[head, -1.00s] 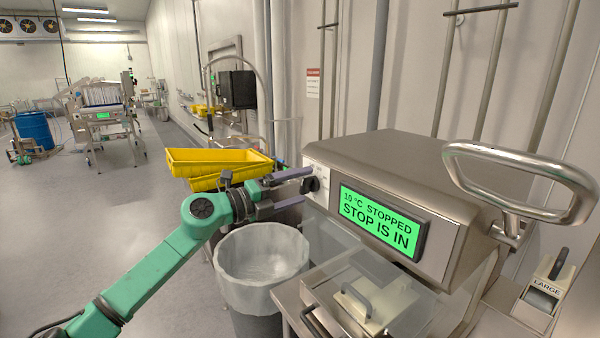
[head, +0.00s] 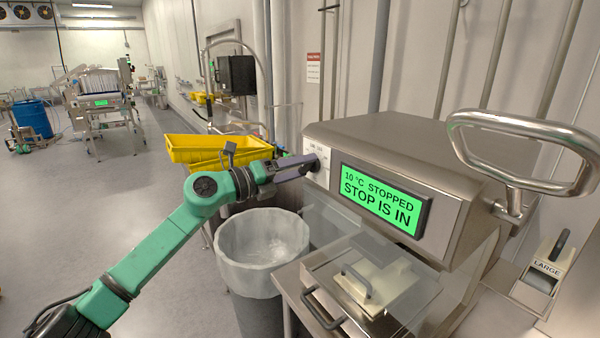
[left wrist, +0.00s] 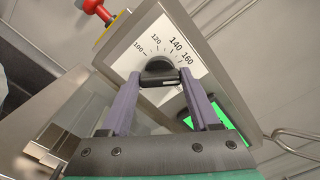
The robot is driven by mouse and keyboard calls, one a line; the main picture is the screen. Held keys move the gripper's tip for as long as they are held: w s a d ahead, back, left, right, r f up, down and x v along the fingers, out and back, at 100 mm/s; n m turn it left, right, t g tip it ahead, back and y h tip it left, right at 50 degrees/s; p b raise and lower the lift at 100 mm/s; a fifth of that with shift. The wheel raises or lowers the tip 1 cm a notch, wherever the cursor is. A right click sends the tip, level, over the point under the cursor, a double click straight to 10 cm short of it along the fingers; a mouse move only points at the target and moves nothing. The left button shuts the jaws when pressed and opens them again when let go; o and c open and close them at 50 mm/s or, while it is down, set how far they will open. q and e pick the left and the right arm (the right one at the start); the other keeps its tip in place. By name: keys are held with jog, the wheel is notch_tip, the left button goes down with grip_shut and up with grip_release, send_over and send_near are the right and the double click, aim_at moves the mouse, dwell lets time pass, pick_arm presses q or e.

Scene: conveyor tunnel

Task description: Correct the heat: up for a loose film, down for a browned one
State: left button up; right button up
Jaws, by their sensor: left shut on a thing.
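The heat dial is a black knob (left wrist: 160,70) on a white plate (left wrist: 128,62) marked 100, 120, 140 and 160. My left gripper (left wrist: 160,82) is shut on the knob, with a purple finger on each side of it. In the head view my left gripper (head: 308,164) reaches the dial plate (head: 319,154) on the sealing machine's front, and it mostly hides the knob. I cannot tell which number the knob points to. The machine's green display (head: 382,200) reads "10 °C STOPPED" and "STOP IS IN". My right gripper is not in view.
A red button (left wrist: 90,6) on a yellow base sits by the dial. A lined bin (head: 262,240) stands below my left arm, with yellow trays (head: 205,150) behind it. The machine has a large metal handle (head: 520,125). A roll holder marked LARGE (head: 548,268) stands right.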

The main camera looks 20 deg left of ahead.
pick_arm(q)
jog(key=o, duration=1.4)
jog(key=shift+c, duration=0.2)
jog(key=shift+s+a+f+b, duration=0.2)
jog(key=shift+s+a+b, duration=0.05)
jog(key=shift+b, duration=0.05)
jog(key=b+v, duration=0.9)
jog(key=v, duration=0.4)
jog(key=shift+s+a+r+b, duration=0.15)
jog(key=shift+s+r+b, duration=0.05)
jog(key=shift+s+b, duration=0.2)
